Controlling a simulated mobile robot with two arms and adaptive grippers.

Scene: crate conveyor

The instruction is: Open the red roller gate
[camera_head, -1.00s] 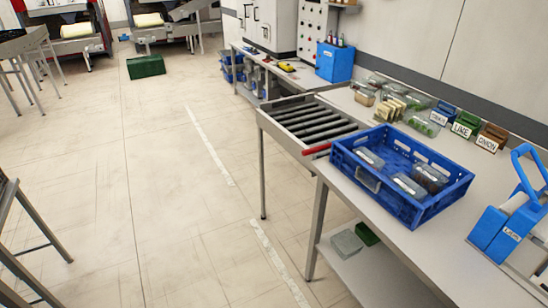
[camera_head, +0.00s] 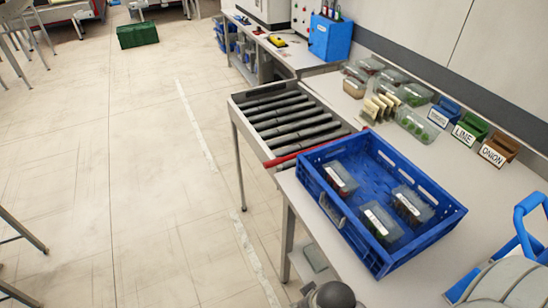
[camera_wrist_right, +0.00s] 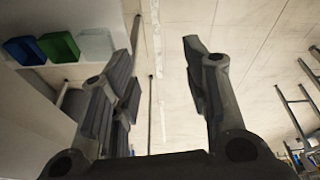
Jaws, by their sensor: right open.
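The red roller gate (camera_head: 300,155) is a red bar across the near end of the grey roller conveyor (camera_head: 290,119). It lies low between the rollers and the table with the blue crate. My right gripper shows in the right wrist view (camera_wrist_right: 162,50), its dark fingers spread apart with nothing between them. Pale floor shows behind the fingers. The gate is not in the right wrist view. In the head view, grey parts of my own arm show at the bottom edge, well short of the gate. My left gripper is not in view.
A blue crate (camera_head: 452,218) with three packs stands on the table just beside the gate. Clear tubs and label holders (camera_head: 470,127) stand behind it. A blue bin (camera_wrist_right: 22,51) and a green bin (camera_wrist_right: 59,47) sit on a shelf. The floor left of the conveyor is free.

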